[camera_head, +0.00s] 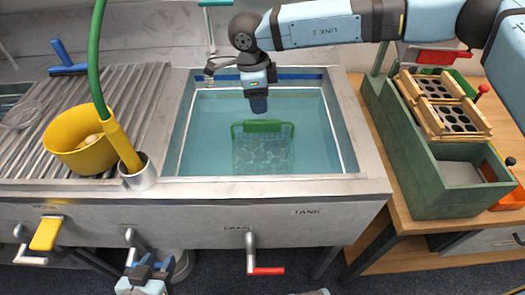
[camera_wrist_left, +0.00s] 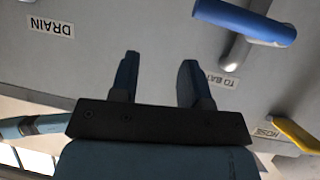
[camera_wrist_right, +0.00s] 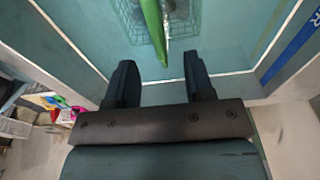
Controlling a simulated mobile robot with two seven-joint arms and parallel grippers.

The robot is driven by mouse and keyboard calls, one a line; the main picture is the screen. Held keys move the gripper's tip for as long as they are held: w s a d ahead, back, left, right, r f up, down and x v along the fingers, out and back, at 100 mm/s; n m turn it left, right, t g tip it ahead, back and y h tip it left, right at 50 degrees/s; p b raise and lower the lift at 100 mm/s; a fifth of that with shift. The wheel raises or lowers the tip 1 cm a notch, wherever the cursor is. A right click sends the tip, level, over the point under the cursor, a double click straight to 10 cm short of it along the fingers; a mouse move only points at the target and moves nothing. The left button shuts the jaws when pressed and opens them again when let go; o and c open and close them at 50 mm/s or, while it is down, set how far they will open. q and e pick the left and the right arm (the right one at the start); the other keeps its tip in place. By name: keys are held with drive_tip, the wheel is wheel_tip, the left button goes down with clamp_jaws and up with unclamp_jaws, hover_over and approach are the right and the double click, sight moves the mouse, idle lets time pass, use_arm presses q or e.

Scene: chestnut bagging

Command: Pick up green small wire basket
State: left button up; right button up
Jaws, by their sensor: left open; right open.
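The green small wire basket (camera_head: 263,155) sits in the water-filled tank, with a solid green bar (camera_head: 262,126) along its far top edge. Roundish items inside it are blurred by the water. In the right wrist view, the basket (camera_wrist_right: 187,28) and its green bar lie ahead of the fingers. My right gripper (camera_head: 259,106) points down over the tank, just behind and above the bar. It is open, empty and apart from the basket. My left gripper (camera_head: 148,268) is low in front of the counter. Its open, empty fingers show in the left wrist view (camera_wrist_left: 158,80).
Steel walls (camera_head: 352,125) surround the tank. A yellow bucket (camera_head: 76,140) and a green hose (camera_head: 94,60) in a metal cup (camera_head: 140,175) stand left. A green wooden box (camera_head: 445,185) stands right. Valve handles, one red (camera_head: 268,271), stick out in front.

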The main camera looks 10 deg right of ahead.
sight(262, 120)
drive_tip(key=f, duration=0.5)
drive_tip(key=f+b, duration=0.1)
drive_tip(key=f, duration=0.2)
drive_tip(key=shift+s+d, duration=0.3)
drive_tip(key=shift+d, duration=0.1)
drive_tip(key=shift+r, duration=0.1)
clamp_jaws()
idle(0.9)
